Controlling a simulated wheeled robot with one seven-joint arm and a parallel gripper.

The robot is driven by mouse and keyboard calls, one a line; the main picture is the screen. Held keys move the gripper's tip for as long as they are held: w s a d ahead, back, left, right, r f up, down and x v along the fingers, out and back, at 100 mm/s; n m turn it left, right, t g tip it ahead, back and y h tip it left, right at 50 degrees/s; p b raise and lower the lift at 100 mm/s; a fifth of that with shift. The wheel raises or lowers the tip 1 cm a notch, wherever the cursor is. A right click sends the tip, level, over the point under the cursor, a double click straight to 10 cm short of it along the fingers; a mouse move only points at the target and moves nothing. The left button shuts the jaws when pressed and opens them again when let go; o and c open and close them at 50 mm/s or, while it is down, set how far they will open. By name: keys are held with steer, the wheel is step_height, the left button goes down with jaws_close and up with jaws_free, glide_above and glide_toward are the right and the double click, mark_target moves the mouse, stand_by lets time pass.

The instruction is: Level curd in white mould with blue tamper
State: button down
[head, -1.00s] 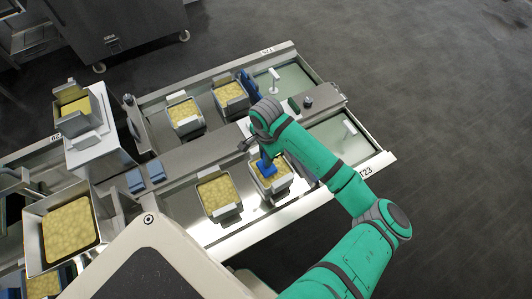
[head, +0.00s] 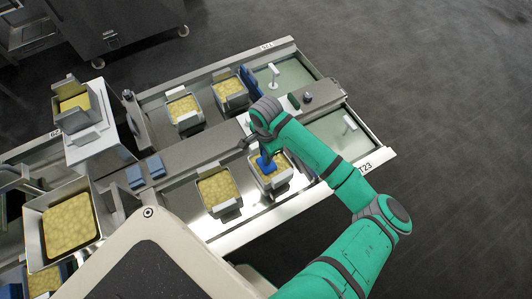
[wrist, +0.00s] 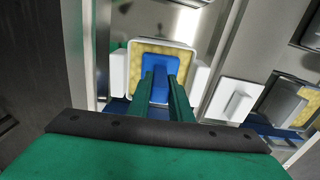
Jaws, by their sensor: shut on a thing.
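My gripper (head: 264,150) is shut on the blue tamper (head: 265,163) and holds it over a mould (head: 276,184) in the near lane of the table. In the wrist view, my gripper's green fingers (wrist: 163,86) close on the blue tamper (wrist: 157,66). Its blue plate lies within the outline of the white mould (wrist: 134,72), with yellow curd (wrist: 180,58) showing around it. I cannot tell whether the plate touches the curd. The fingers hide the near part of the mould's inside.
Another curd-filled mould (head: 217,190) stands just left in the near lane. Two more filled moulds (head: 184,108) (head: 231,93) stand in the far lane. A raised centre rail (head: 195,158) divides the lanes. A white T-shaped tool (head: 349,124) stands at the right end.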

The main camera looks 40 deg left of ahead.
steer(key=shift+f, duration=0.5)
steer(key=shift+w, duration=0.1)
steer(key=shift+w+d, duration=0.75)
steer(key=shift+w, duration=1.25)
steer(key=shift+s+a, duration=0.25)
steer(key=shift+s, duration=0.45)
steer(key=shift+s+a, duration=0.25)
steer(key=shift+s, duration=0.4)
steer(key=shift+s+a, duration=0.25)
steer(key=shift+s, duration=0.45)
steer(key=shift+w+d+f, duration=0.1)
steer(key=shift+w+d, duration=0.15)
steer(key=shift+w, duration=0.45)
steer(key=shift+w+d, duration=0.3)
steer(key=shift+w, duration=0.35)
steer(key=shift+w+d+f, duration=0.1)
steer(key=shift+w+d, duration=0.15)
steer(key=shift+w, duration=0.45)
steer(key=shift+s+a+r, duration=0.1)
steer(key=shift+s+a, duration=0.15)
steer(key=shift+s, duration=0.45)
steer(key=shift+s+a, duration=0.3)
steer(key=shift+s, duration=0.45)
steer(key=shift+s+a+r, duration=0.1)
steer(key=shift+s+a, duration=0.15)
steer(key=shift+s, duration=0.45)
